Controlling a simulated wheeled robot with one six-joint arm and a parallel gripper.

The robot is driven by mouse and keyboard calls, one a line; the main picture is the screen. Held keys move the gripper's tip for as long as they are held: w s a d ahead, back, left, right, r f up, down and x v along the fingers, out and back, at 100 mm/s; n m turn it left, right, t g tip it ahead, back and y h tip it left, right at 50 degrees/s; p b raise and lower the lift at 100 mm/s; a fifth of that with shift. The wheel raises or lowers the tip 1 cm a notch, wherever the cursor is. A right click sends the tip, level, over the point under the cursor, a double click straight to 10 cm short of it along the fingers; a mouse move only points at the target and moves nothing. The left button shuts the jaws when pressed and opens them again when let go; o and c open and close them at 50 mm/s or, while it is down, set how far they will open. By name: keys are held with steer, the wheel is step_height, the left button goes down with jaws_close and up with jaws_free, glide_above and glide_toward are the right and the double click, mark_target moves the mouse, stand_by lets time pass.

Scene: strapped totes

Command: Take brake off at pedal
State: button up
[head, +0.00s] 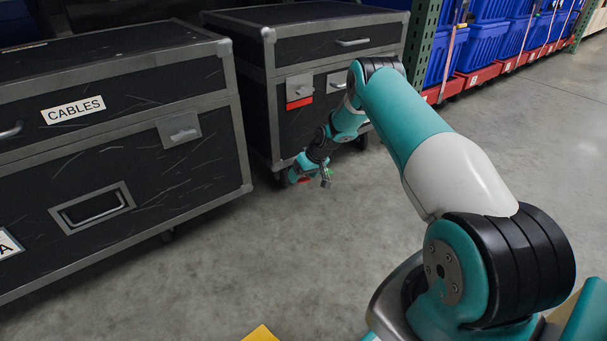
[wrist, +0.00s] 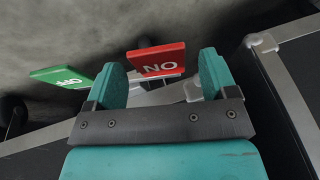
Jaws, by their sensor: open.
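In the wrist view, a red pedal plate (wrist: 157,61), marked ON and seen upside down, lies beyond and between my fingertips. A green pedal plate (wrist: 62,77), marked OFF and also upside down, is left of my left finger. My gripper (wrist: 162,78) is open with nothing between its fingers; I cannot tell whether it touches the red plate. In the head view, my gripper (head: 304,168) is low at the near bottom corner of the right case (head: 258,95), by its caster. A small red patch shows beside it; the pedals are mostly hidden there.
A black case labelled CABLES (head: 150,150) stands at the left, with a narrow gap to the right case. Blue bins (head: 482,45) on red bases line the back right by a green rack post (head: 421,40).

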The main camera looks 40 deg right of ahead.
steer(key=p+v, duration=0.9)
steer(key=v, duration=0.8)
steer(key=shift+r, duration=0.2)
steer(key=shift+d, duration=0.1)
steer(key=s+a+r+n+g+y+p, duration=0.1)
steer(key=s+a+r+n+p, duration=0.15)
steer(key=a+r, duration=0.9)
steer(key=s+a+r+n+g+y+p, duration=0.1)
steer(key=s+a+r+p, duration=0.15)
steer(key=a+r, duration=0.9)
steer(key=s+a+r+n+g+p, duration=0.1)
steer(key=s+a+r+n+p, duration=0.1)
steer(key=s+a+r, duration=1)
steer(key=s+a+r+n+g+p, duration=0.1)
steer(key=s+r, duration=0.1)
steer(key=s, duration=0.6)
steer(key=s+a+r+n+g+p, duration=0.1)
steer(key=s+r+p, duration=0.1)
steer(key=s, duration=0.7)
step_height(320, 180, up, 37)
steer(key=p, duration=3.6)
steer(key=shift+w+a+p, duration=0.15)
steer(key=shift+w+p, duration=0.15)
steer(key=shift+w, duration=0.05)
